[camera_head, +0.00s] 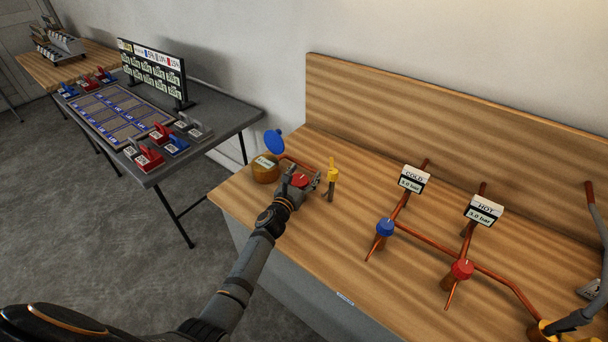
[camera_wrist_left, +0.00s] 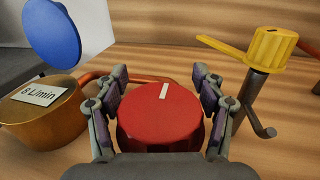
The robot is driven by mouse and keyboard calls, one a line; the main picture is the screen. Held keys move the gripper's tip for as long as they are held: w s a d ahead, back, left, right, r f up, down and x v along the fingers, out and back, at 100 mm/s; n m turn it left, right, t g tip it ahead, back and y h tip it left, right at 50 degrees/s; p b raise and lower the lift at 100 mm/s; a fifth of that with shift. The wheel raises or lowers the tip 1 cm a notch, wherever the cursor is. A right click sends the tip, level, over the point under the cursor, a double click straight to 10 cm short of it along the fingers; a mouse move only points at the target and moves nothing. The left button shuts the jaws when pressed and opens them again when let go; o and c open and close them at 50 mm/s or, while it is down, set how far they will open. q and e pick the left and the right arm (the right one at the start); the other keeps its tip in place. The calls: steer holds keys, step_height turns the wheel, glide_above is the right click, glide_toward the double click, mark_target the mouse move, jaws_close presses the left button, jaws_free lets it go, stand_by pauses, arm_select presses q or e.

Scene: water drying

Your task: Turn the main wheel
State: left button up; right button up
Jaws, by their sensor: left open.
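A round red wheel (camera_wrist_left: 160,118) with a white mark on top sits between the fingers of my left gripper (camera_wrist_left: 158,92) in the left wrist view. The fingers are open, one on each side of it; the right finger looks very close to its edge, and contact cannot be told. In the head view the red wheel (camera_head: 300,180) is at the left end of the wooden bench, and my left gripper (camera_head: 303,180) is around it. The wheel's lower front is hidden behind the gripper's palm. My right gripper is not in view.
A brass meter (camera_head: 265,172) labelled 8 L/min with a blue lid (camera_head: 274,142) stands left of the wheel. A yellow tap (camera_head: 333,174) stands close on the right. Farther right are a blue knob (camera_head: 385,226) and another red knob (camera_head: 462,269) on copper pipes.

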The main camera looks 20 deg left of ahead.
arm_select(q)
steer(key=c, duration=0.9)
steer(key=shift+f, duration=0.1)
steer(key=shift+c, duration=0.9)
steer(key=shift+f, duration=0.2)
steer(key=shift+c, duration=0.7)
